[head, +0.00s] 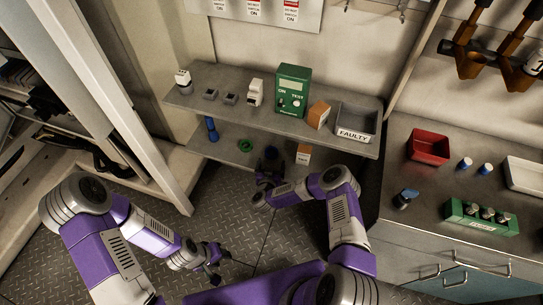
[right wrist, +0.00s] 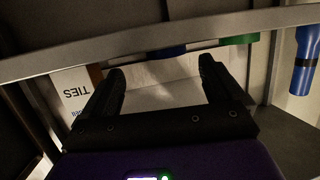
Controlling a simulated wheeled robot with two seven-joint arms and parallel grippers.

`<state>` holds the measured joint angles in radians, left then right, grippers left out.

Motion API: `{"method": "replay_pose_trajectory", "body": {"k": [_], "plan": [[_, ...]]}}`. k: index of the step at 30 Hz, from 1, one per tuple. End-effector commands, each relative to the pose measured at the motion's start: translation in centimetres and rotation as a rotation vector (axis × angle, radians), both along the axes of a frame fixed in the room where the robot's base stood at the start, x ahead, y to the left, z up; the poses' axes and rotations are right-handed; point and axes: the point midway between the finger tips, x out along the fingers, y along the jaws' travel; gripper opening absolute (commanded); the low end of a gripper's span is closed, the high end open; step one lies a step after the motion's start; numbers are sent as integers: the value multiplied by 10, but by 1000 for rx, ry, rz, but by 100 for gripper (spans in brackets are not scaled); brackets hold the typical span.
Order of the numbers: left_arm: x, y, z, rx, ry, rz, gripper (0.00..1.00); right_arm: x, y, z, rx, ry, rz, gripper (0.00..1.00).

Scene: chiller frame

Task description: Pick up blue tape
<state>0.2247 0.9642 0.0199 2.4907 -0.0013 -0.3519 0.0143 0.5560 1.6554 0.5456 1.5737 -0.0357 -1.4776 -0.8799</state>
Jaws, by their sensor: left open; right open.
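The blue tape shows in the right wrist view (right wrist: 168,51) as a blue strip, mostly hidden by the grey shelf edge. In the head view a dark bluish shape, which looks like this tape (head: 270,153), sits on the lower shelf just beyond my right gripper. My right gripper (head: 265,180) is open and empty at the front of the lower shelf; in the right wrist view its fingers (right wrist: 162,68) are spread, with the tape beyond and between them. My left gripper (head: 215,262) is open and empty, low over the floor.
A green tape roll (head: 246,145) and a blue bottle-like object (head: 211,130) stand left of the tape. A TIES box (head: 303,154) stands close on its right. The upper shelf (head: 215,112) overhangs. A workbench (head: 400,150) stands at right.

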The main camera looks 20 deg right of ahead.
Motion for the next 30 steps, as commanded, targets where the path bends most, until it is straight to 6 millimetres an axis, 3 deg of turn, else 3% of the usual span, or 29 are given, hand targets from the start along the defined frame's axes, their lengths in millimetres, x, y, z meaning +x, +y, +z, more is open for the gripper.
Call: {"method": "replay_pose_trajectory", "body": {"k": [10, 20, 30], "plan": [[0, 0, -28, 0, 0, 0, 43, 46, -11, -9, 2, 0, -1, 93], [0, 0, -29, 0, 0, 0, 43, 54, -14, -8, 2, 1, 4, 93], [0, 0, -29, 0, 0, 0, 43, 54, -14, -8, 2, 1, 5, 44]]}}
